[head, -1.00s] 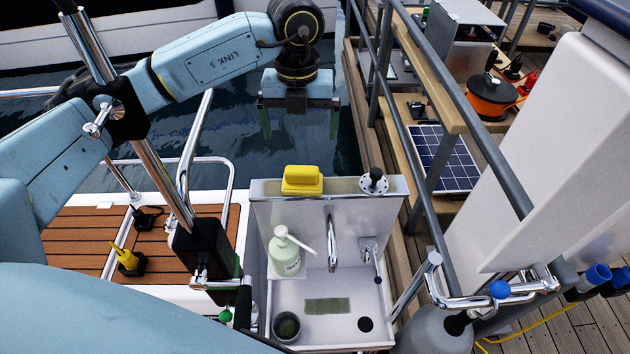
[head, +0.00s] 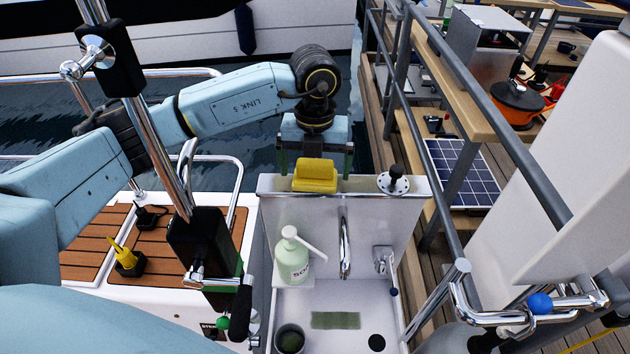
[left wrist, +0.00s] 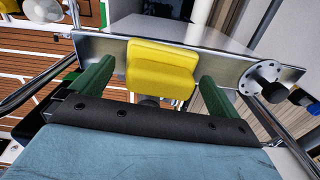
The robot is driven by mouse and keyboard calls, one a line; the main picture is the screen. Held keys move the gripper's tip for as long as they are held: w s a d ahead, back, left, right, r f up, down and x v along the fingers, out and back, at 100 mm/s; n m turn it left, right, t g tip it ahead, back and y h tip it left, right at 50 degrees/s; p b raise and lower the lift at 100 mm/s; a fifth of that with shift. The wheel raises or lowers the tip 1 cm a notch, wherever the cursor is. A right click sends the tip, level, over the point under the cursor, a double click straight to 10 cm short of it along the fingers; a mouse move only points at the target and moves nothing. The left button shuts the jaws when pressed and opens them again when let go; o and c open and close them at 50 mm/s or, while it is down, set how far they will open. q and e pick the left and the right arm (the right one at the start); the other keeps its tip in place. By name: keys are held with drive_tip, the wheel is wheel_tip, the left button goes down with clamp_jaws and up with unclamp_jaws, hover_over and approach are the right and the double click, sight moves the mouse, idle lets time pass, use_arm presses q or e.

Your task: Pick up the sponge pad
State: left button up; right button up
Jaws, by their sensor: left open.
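A yellow sponge pad (head: 315,176) lies on the top ledge of the white sink unit's back wall. It also shows in the left wrist view (left wrist: 160,70). My left gripper (head: 315,165) is open just behind the ledge, with one green finger towards each side of the sponge. In the left wrist view the sponge appears between the two fingers of the gripper (left wrist: 156,72), with a gap on each side. I see no finger touching it. My right gripper is not in view.
The sink unit (head: 405,215) holds a soap bottle (head: 292,262), a chrome tap (head: 345,255), a flat green pad (head: 336,320) and a dark cup (head: 290,338). A round black-knobbed fitting (head: 394,182) stands right of the sponge on the ledge. Metal railings (head: 425,120) run at the right.

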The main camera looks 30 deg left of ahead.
sight(315, 162)
use_arm(q)
drive_tip(key=shift+f, duration=0.6)
drive_tip(key=shift+r, duration=0.1)
drive_tip(key=shift+c, duration=0.3)
drive_tip(key=c, duration=1)
drive_tip(key=shift+o, duration=0.2)
drive_tip(key=shift+r, duration=0.1)
wheel_tip(315, 162, up, 10)
drive_tip(key=shift+f, duration=0.1)
